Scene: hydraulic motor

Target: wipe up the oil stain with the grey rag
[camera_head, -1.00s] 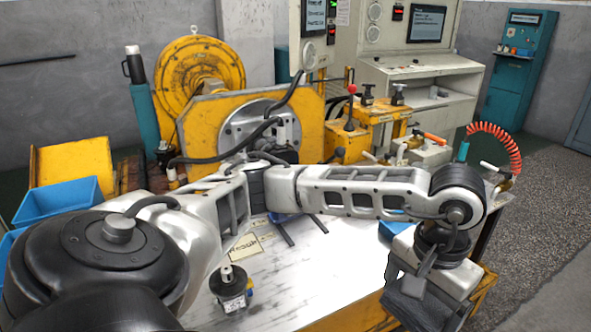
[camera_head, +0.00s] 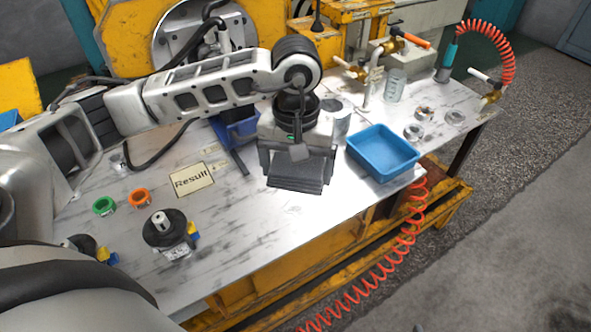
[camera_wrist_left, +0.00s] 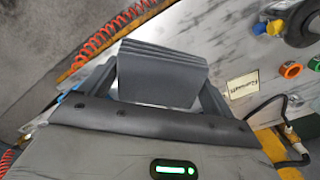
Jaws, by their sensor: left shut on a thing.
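The grey rag (camera_head: 296,182) is a folded dark grey cloth. My left gripper (camera_head: 298,160) is shut on it and points down over the white marbled table (camera_head: 240,235), left of the blue tray. In the left wrist view the folded rag (camera_wrist_left: 162,78) sits between the two fingers and hides part of the table. I cannot tell whether the rag touches the table. I cannot pick out the oil stain among the dark streaks on the tabletop; it may be hidden. My right gripper is not in view.
A blue tray (camera_head: 383,152) stands right of the rag. A "Result" card (camera_head: 191,180), green ring (camera_head: 104,205), orange ring (camera_head: 139,197) and black motor (camera_head: 168,232) lie left. Metal fittings and a glass jar (camera_head: 396,85) stand back right. The table front is fairly clear.

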